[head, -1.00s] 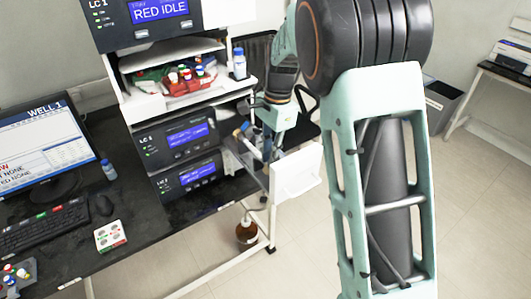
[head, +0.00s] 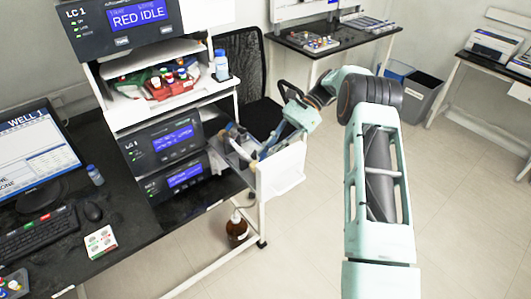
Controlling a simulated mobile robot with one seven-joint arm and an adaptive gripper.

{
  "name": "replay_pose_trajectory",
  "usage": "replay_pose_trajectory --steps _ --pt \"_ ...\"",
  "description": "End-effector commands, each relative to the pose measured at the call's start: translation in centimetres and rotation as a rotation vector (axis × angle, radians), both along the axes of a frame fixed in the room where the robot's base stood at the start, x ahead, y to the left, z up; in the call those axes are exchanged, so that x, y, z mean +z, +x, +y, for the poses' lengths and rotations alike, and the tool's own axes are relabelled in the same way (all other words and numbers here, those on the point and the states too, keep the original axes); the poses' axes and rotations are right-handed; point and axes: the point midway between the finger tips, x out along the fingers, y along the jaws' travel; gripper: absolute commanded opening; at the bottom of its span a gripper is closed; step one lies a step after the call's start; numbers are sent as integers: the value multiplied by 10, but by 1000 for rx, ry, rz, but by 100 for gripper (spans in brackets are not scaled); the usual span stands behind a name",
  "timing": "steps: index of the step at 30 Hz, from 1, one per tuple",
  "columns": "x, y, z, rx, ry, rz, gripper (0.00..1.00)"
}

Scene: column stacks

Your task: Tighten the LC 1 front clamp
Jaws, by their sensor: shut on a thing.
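The LC 1 unit (head: 165,142) is a dark box with a lit blue screen, in the shelf stack at the left. An open drawer with a white front panel (head: 282,172) stands out to its right. A pale column with a blue end (head: 238,136) lies in it. My gripper (head: 264,152) reaches down into this drawer from the upper right, tilted, its fingers shut at the front part beside the column. It appears to hold the LC 1 front clamp, which the fingers and panel mostly hide. The clamp's tightness cannot be seen.
A second dark unit (head: 178,182) sits below. A red tray of capped vials (head: 168,84) and a white-blue bottle (head: 221,66) are on the shelf above. A black chair (head: 243,65) stands close behind the drawer. A brown bottle (head: 237,228) is underneath.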

Motion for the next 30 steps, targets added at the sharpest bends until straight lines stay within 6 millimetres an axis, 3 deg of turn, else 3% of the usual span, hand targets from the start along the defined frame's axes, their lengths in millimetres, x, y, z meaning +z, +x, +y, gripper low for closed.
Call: replay_pose_trajectory --steps 10,27,28,30 --pt "-8 4 -6 -1 126 85 0" --pt "-8 4 -6 0 152 105 0" --pt "-8 4 -6 0 152 105 15" --pt "-8 4 -6 0 151 105 23"
